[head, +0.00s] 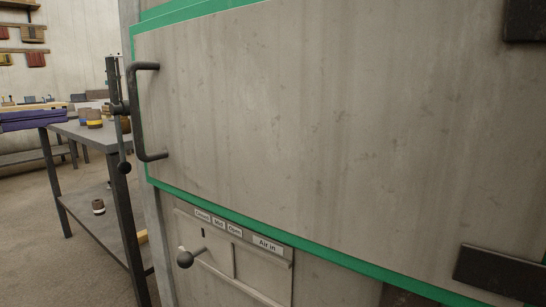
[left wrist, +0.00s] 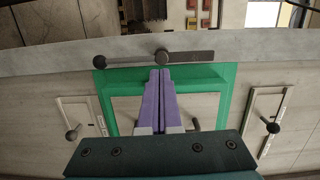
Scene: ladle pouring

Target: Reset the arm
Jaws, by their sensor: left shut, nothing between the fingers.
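My left gripper (head: 62,117) comes in at the left edge of the head view, its purple fingers pointing right, apart from the large panel. In the left wrist view the purple fingers (left wrist: 160,75) are pressed together with nothing between them. The large grey panel (head: 330,110) with a green frame fills most of the head view, and its dark bar handle (head: 139,110) is on its left side. The left wrist view shows a green frame (left wrist: 221,88) beyond the fingers, partly hidden by them. My right gripper is not in view.
A grey table (head: 80,130) with small pots (head: 93,118) stands at the left. Below the large panel is a small door (head: 255,262) with a dark ball knob (head: 185,259). In the left wrist view, small doors (left wrist: 262,118) flank the green frame. Bare floor shows at lower left.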

